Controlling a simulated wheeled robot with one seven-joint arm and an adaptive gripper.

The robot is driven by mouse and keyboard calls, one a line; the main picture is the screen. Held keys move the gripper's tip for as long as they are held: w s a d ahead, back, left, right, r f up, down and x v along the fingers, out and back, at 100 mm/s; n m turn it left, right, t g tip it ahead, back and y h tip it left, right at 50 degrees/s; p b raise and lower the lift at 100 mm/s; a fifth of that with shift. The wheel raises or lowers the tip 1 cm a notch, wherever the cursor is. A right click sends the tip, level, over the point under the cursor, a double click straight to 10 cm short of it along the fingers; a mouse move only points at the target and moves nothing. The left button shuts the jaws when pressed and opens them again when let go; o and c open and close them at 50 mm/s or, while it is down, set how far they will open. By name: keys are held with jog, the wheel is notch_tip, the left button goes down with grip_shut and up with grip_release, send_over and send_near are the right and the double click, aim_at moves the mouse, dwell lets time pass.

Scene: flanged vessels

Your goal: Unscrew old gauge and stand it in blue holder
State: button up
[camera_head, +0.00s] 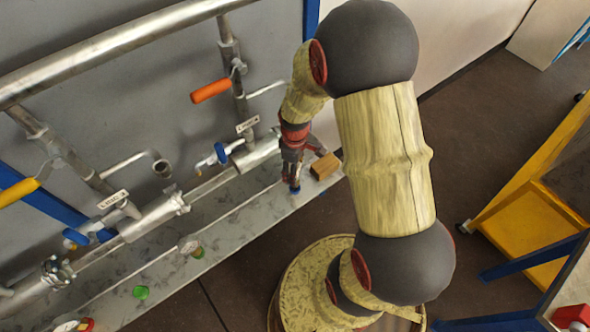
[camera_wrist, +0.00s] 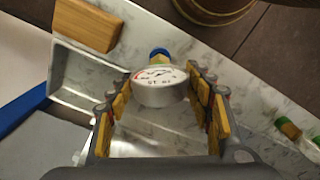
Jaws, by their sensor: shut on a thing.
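The gauge (camera_wrist: 160,88), with a round white dial and a metal rim, is between the two fingers of my gripper (camera_wrist: 162,95) in the wrist view. My gripper is shut on it. A brass fitting shows at the gauge's far edge, with the blue holder (camera_wrist: 158,52) right at it; whether the stem is seated in the holder or just above it I cannot tell. In the head view my gripper (camera_head: 293,178) points down over the ledge, with the blue holder (camera_head: 295,190) just under its tips. The gauge is hidden there.
A wooden block (camera_head: 325,166) lies close beside my gripper, also in the wrist view (camera_wrist: 86,24). Pipes with an orange-handled valve (camera_head: 210,90) run along the wall behind the ledge (camera_head: 225,225).

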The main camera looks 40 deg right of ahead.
jog(key=shift+f+b, duration=0.75)
jog(key=shift+f, duration=0.6)
jog(key=o, duration=1.4)
jog(key=shift+o, duration=0.5)
notch_tip(320, 180, up, 12)
